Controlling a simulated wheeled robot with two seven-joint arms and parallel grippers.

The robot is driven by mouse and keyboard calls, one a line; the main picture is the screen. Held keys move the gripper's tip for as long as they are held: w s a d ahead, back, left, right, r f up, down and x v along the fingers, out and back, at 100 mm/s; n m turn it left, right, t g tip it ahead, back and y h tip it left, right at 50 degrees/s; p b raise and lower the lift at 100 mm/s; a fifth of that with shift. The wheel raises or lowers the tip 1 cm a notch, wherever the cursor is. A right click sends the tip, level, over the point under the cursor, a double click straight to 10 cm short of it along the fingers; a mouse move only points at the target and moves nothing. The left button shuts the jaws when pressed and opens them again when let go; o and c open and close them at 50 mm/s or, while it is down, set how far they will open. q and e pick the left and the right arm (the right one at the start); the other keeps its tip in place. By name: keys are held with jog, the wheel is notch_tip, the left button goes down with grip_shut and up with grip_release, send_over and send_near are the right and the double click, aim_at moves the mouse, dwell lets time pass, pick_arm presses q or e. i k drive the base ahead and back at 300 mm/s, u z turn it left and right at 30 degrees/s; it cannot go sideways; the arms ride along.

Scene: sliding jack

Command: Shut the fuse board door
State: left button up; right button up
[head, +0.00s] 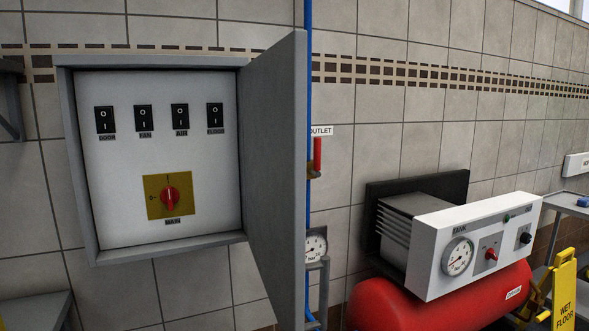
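The fuse board (91,213) is a grey box on the tiled wall at the left of the head view. Its grey door (275,165) is hinged on the right side and stands wide open, swung out from the wall toward me. Inside, a white panel (115,188) carries a row of several black rocker switches, labelled below. Under them is a red rotary main switch (169,194) on a yellow plate. Neither of my grippers shows in this view.
Right of the door, a blue pipe (308,220) runs up the wall, with a red-handled outlet valve (317,156) and a gauge (316,245). A red compressor tank (430,305) with a white control box stands farther right. A yellow wet floor sign (564,290) is at the right edge.

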aim_at(275, 83)
jog(key=z, duration=1)
jog(key=i, duration=1.05)
jog(key=u, duration=2)
jog(key=k, duration=0.4)
jog(key=z, duration=0.3)
